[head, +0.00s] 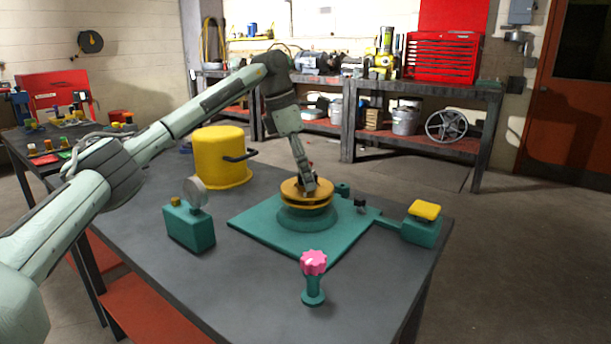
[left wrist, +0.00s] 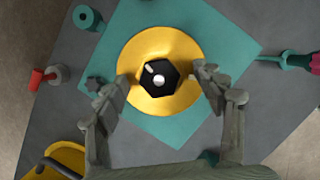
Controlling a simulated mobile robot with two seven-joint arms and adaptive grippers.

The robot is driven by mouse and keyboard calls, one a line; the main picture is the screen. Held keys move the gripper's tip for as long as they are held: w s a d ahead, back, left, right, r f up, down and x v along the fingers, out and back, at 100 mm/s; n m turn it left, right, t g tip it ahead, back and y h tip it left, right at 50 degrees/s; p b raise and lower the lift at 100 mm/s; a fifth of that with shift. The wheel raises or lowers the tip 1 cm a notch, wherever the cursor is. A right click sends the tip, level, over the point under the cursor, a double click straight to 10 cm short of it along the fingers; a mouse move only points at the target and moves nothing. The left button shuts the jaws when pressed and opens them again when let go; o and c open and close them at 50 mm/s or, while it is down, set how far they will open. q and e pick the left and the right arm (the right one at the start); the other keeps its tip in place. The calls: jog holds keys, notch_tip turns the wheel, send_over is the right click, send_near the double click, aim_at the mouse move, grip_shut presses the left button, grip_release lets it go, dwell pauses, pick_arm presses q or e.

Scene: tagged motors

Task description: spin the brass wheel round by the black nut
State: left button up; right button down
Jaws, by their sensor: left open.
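The brass wheel (head: 291,190) lies flat on a round teal hub on a square teal plate (head: 262,222) on the table. In the left wrist view the brass wheel (left wrist: 190,52) has the black six-sided nut (left wrist: 153,85) at its centre, with a pale mark and a light round middle. My left gripper (head: 311,188) points down over the wheel. In the left wrist view my open left gripper (left wrist: 161,77) has one finger on each side of the nut, with gaps to it. In the head view the gripper hides the nut. My right gripper is not in view.
A yellow pot (head: 221,157) stands behind left. A teal box (head: 189,228) with a grey disc is at left, a pink knob (head: 313,262) on a teal post in front. A teal block with a yellow top (head: 425,210) is at right. The table's front left is bare.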

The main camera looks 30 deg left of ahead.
pick_arm(q)
jog(key=n+t+y, duration=0.1)
jog(key=n, duration=0.3)
jog(key=shift+s+d+n, duration=0.1)
jog(key=shift+d+n, duration=0.05)
jog(key=shift+n, duration=0.25)
jog(key=n+y, duration=0.1)
jog(key=n, duration=0.3)
jog(key=shift+c, duration=0.6)
